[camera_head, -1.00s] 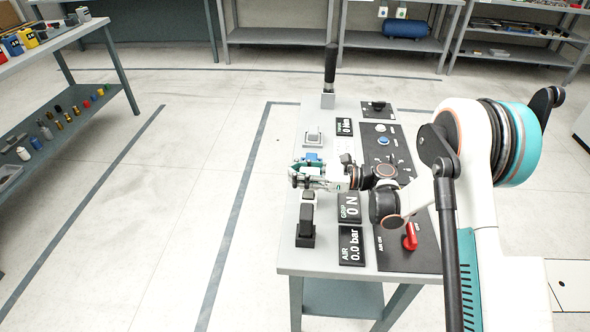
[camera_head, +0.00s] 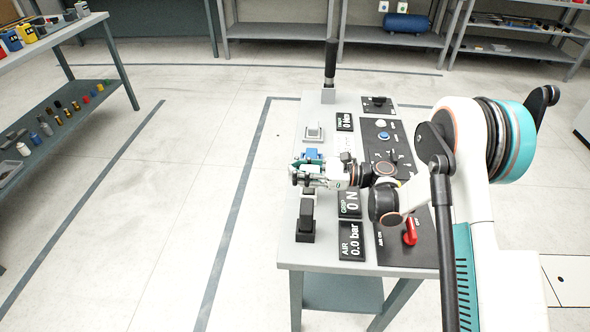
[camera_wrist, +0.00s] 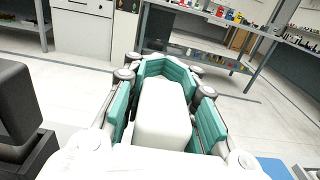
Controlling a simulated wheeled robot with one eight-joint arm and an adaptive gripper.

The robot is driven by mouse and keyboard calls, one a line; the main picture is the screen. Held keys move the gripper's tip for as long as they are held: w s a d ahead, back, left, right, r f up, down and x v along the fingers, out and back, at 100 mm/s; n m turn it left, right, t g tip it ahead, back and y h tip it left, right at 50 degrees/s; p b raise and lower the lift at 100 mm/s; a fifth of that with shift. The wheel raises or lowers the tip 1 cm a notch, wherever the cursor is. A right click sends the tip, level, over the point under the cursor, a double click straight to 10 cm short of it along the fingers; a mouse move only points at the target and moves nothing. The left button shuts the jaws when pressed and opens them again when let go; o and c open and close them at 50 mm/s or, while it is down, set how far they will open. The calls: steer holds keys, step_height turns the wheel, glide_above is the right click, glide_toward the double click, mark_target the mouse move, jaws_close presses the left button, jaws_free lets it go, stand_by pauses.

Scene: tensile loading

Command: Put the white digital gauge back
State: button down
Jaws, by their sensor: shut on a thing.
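My gripper (camera_head: 302,174) is over the left edge of the bench, between a blue piece and a black upright block. In the wrist view my gripper (camera_wrist: 165,95) has its teal-padded fingers closed around a white, round-edged block (camera_wrist: 162,118), which appears to be the white digital gauge. Its display face is not visible. In the head view my fingers mostly hide it.
The black block (camera_head: 306,222) stands near the bench's front left and shows close at left in the wrist view (camera_wrist: 18,110). The blue piece (camera_head: 312,154) and a grey fixture (camera_head: 314,132) lie behind my gripper. Display panels (camera_head: 351,241) and a red switch (camera_head: 410,232) are at right.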

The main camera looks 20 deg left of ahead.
steer(key=shift+f, duration=0.1)
steer(key=c, duration=1.2)
jaws_free()
